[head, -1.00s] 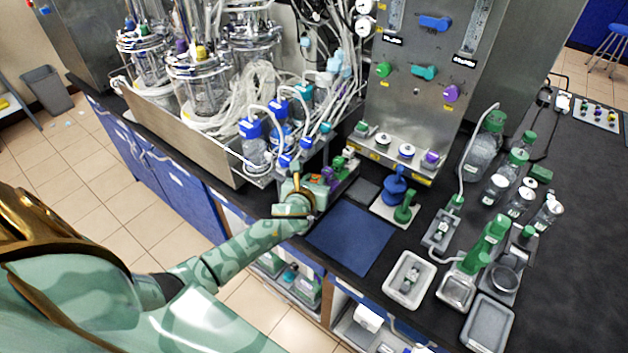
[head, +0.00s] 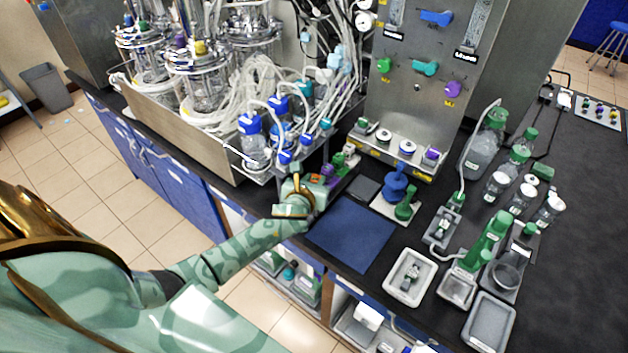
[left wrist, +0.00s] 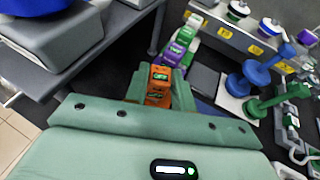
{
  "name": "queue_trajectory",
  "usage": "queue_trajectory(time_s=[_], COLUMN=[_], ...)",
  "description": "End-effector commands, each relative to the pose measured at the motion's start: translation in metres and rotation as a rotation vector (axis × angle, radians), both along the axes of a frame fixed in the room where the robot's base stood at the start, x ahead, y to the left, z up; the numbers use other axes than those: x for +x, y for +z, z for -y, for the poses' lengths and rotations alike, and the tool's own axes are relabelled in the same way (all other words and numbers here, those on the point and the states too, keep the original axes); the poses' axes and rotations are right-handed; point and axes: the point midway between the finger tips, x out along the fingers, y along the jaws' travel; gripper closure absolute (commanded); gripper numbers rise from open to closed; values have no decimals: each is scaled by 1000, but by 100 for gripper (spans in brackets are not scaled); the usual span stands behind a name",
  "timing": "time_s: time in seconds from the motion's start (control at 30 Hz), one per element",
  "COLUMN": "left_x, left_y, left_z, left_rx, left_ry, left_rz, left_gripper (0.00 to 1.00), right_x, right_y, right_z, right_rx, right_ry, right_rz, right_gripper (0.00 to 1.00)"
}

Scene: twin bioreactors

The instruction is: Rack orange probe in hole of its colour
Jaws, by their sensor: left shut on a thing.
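The orange probe (left wrist: 158,82) shows in the left wrist view as a blocky orange head with a dark and green mark on top. My left gripper (left wrist: 160,92) is shut on it, one pale green finger on each side. In the head view my left gripper (head: 318,187) is at the bench's front edge, beside the bioreactor stand. A purple piece (left wrist: 175,52), a green piece (left wrist: 185,36) and a white piece (left wrist: 194,20) stand in a row just beyond the orange one. The probe's lower end and any hole under it are hidden. My right gripper is not in view.
A blue mat (head: 350,236) lies bare right of the gripper. Blue and green stands (head: 396,187) are on a white plate behind it. White trays (head: 408,278) are farther right. The metal bioreactor stand (head: 190,122) with bottles and tubing crowds the left.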

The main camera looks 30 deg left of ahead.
Motion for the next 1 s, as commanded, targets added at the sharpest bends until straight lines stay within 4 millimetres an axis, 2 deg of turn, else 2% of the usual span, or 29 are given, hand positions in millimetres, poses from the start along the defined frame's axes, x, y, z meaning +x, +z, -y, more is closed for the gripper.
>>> queue_trajectory(time_s=[0.13,0.17,0.23,0.53,0.67,0.77,1.0], left_x=[0,0,0,-1,-12,-30,-90], left_y=[-2,-2,-2,-1,5,14,38], left_z=[0,0,0,0,4,9,27], left_rx=[1,1,1,1,-1,-1,-1], left_ry=[0,0,0,0,-2,-3,-3], left_rz=[1,1,1,0,0,-1,-2], left_gripper=[100,70,50,50,50,50,50], right_x=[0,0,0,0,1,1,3], right_y=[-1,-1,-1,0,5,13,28], right_z=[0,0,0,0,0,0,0], right_rx=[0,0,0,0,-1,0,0], right_ry=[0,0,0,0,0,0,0], right_rz=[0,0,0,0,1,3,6], right_gripper=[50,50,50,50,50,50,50])
